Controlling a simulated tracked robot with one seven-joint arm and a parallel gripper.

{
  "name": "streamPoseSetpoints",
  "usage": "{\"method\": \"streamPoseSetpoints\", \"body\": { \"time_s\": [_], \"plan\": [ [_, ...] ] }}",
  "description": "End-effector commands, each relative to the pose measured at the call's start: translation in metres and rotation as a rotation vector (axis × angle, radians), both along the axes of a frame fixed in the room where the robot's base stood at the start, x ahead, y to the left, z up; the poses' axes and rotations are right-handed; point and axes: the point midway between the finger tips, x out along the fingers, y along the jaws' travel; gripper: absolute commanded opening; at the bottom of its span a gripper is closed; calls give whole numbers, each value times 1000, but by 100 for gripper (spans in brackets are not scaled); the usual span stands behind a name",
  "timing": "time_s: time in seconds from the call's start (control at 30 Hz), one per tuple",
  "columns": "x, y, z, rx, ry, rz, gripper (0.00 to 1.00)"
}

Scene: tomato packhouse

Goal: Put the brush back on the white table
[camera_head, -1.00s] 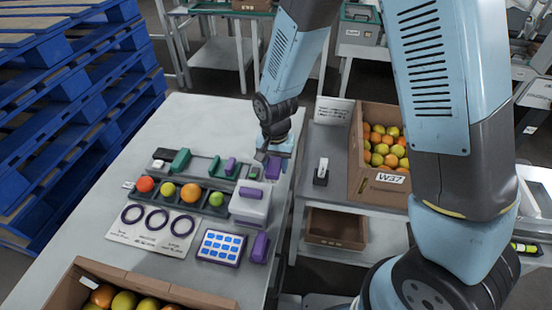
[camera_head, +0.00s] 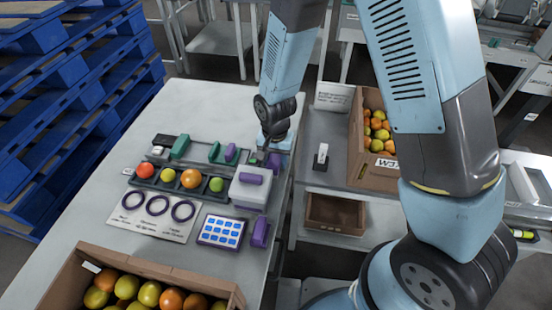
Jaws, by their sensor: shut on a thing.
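The white table (camera_head: 205,112) runs from the front to the back left of the view. My gripper (camera_head: 271,152) points down at the table's right edge, right of the row of tools. It is shut on the brush (camera_head: 274,163), of which only a small purple part shows below the fingers. Its bristles cannot be made out. I cannot tell whether the brush touches the table or is held just above it.
A white box with a purple top (camera_head: 249,192) stands just in front of my gripper. Left of it is a dark tray (camera_head: 152,184) of fruit. A lower side table (camera_head: 313,180) with a cardboard crate (camera_head: 372,179) is on the right. The table's back part is clear.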

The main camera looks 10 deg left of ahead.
Motion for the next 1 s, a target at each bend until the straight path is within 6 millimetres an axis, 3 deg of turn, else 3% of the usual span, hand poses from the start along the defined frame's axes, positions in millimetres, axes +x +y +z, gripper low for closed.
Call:
{"method": "streamPoseSetpoints", "body": {
  "time_s": [0.87,0.9,1.0],
  "plan": [
    [0,0,-7,0,0,0,8],
    [0,0,-7,1,0,0,50],
    [0,0,-6,0,0,0,60]
  ]
}}
